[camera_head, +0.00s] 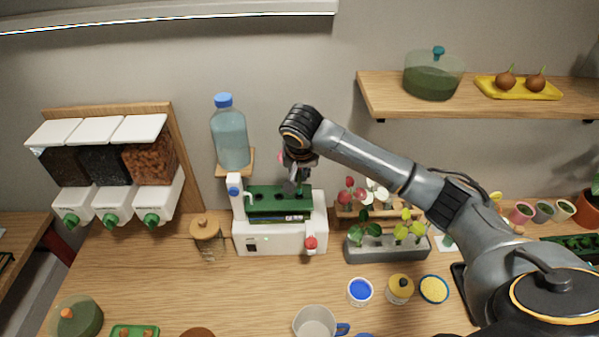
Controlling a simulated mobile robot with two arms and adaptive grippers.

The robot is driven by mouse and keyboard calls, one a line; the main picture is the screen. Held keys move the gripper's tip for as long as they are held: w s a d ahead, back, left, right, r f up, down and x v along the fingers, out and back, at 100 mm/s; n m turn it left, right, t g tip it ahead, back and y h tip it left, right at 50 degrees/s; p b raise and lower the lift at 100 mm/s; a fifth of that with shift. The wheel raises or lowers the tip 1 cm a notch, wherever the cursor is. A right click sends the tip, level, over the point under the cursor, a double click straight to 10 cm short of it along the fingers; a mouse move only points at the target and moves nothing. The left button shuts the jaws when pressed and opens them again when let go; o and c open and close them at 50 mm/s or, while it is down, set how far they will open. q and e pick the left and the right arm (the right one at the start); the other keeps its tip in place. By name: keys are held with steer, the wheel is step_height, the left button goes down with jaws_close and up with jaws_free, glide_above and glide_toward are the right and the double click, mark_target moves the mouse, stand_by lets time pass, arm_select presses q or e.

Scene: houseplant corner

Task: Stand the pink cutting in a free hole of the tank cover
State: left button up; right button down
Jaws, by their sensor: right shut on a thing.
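My right gripper (298,183) comes in from the right, points down and is shut just above the tank cover. A bit of pink (281,157) shows at the left side of the gripper, which fits the pink cutting held in it; the gripper hides most of it. The green tank cover (264,204) lies on a white tank unit (280,239). It has dark holes, some hidden behind the gripper. I cannot tell whether the cutting's stem touches the cover. My left gripper is out of view.
A blue-capped water bottle (230,138) stands close behind the tank at the left. A rack with red and white cuttings (348,197) and a grey planter (388,248) are to the right. A glass jar (207,236) stands left.

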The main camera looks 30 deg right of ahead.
mark_target(299, 184)
steer(key=shift+f+b, duration=0.55)
steer(key=shift+f, duration=1.75)
steer(key=c, duration=0.9)
jaws_free()
steer(key=shift+r+p, duration=0.75)
steer(key=shift+r, duration=2.8)
steer(key=shift+s+a+f, duration=0.1)
steer(key=shift+f, duration=0.05)
